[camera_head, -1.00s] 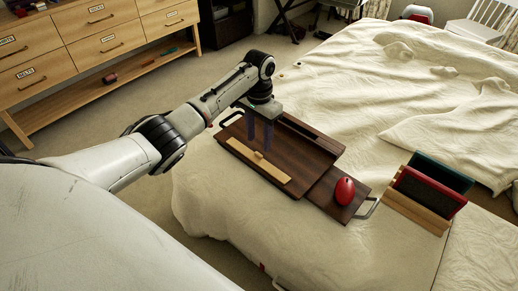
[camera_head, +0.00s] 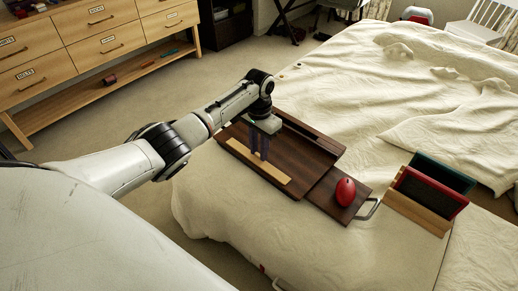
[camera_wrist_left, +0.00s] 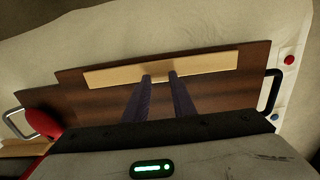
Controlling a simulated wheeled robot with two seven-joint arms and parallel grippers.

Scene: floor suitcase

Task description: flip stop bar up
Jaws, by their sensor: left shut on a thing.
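The stop bar is a pale wooden strip (camera_head: 275,175) along the near-left edge of the dark wooden tray (camera_head: 308,153) on the bed. It also shows in the left wrist view (camera_wrist_left: 210,64), looking flat against the dark wood. My left gripper (camera_head: 258,158) is at the middle of the strip, fingers pointing down. In the left wrist view, the two fingertips (camera_wrist_left: 161,77) are close together at the strip's edge, shut on its small tab, which they mostly hide. My right gripper is not in view.
A red mouse-shaped object (camera_head: 345,191) sits on the tray's lower extension, beside a metal handle (camera_head: 368,209). A wooden rack with red and green panels (camera_head: 428,190) stands to the right. A drawer unit (camera_head: 98,55) stands at the upper left.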

